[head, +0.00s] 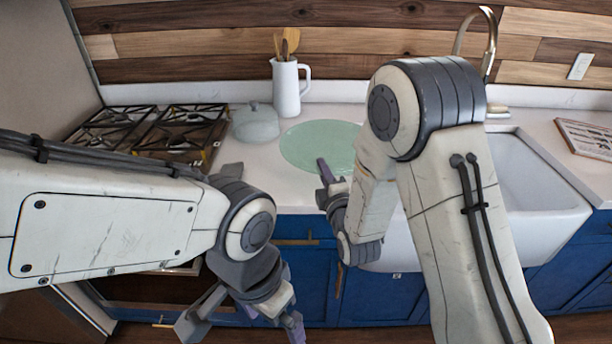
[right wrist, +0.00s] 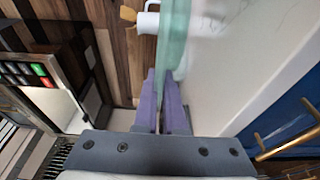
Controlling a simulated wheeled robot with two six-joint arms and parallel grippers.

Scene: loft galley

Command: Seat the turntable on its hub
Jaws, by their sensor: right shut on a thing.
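The turntable is a pale green, glassy round disc (head: 318,140) above the white counter in the head view. It shows nearly edge-on in the right wrist view (right wrist: 173,35). My right gripper (head: 323,168) is shut on its near rim, with the purple fingers (right wrist: 161,100) on either side of it. The disc looks about level; whether it touches anything below is unclear. I cannot see the hub; the disc may cover it. My left gripper (head: 272,320) hangs low in front of the blue cabinets, its fingers apart and empty.
A grey-green lidded pot (head: 256,124) stands just left of the disc, by the black stove grates (head: 150,128). A white pitcher (head: 286,88) with wooden utensils stands behind. The white sink (head: 535,185) and its faucet (head: 489,40) are at right.

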